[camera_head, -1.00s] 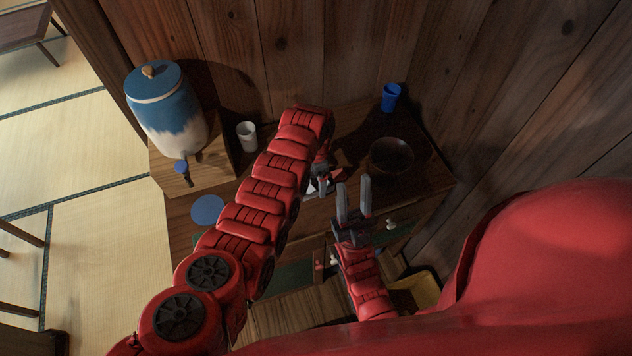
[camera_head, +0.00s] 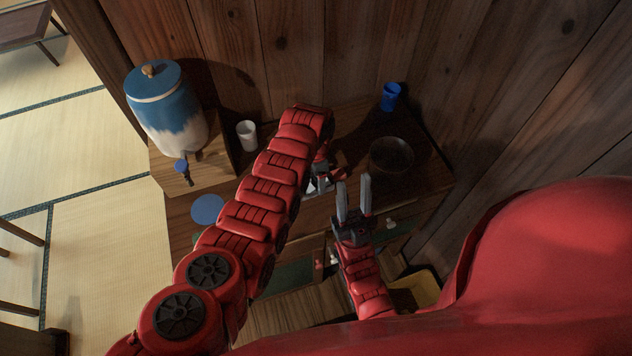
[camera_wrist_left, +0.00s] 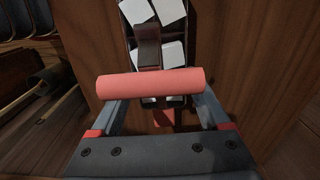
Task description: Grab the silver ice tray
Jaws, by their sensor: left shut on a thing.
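The silver ice tray (camera_wrist_left: 177,54) shows in the left wrist view, dark in the shade, with several white cubes in it and a bar along its middle. A pinkish-red cylindrical grip (camera_wrist_left: 150,83) lies across the near part of the tray, at the end of that bar. My left gripper (camera_wrist_left: 155,112) is shut on this grip, and its fingertips are partly hidden by it. In the head view my left gripper (camera_head: 321,182) is over the cabinet top, mostly covered by my left arm. My right gripper (camera_head: 354,197) is open and empty, just right of it.
On the cabinet top (camera_head: 345,132) are a dark bowl (camera_head: 391,157) and a blue cup (camera_head: 390,97). A white cup (camera_head: 246,135) and a blue-white lidded dispenser (camera_head: 168,112) stand left, with a blue disc (camera_head: 207,209) in front. A wooden wall rises behind.

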